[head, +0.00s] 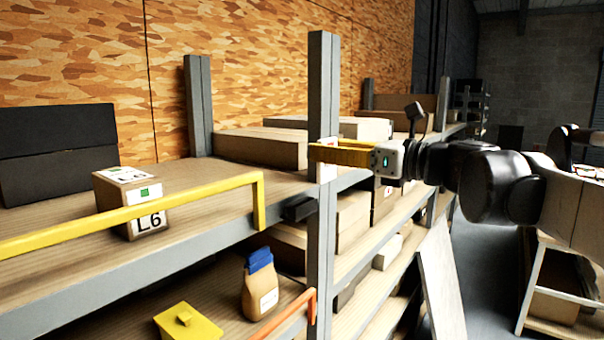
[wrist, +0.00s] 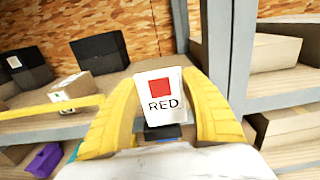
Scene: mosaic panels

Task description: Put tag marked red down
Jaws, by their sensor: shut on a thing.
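The white tag (wrist: 160,105), with a red square and the word RED, is upright between the yellow fingers of my gripper (wrist: 163,84) in the wrist view. The fingers are shut on it from both sides, and its printed face is toward the wrist camera. In the head view my gripper (head: 318,153) reaches left, in front of the grey shelf post.
A yellow rail (head: 130,212) runs along the upper shelf's front edge. A box marked L6 (head: 112,190) and black boxes (head: 60,160) stand behind it. A blue-topped bag (head: 260,285) and a yellow box (head: 188,324) are on the lower shelf. Bare upper-shelf board lies right of the L6 box.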

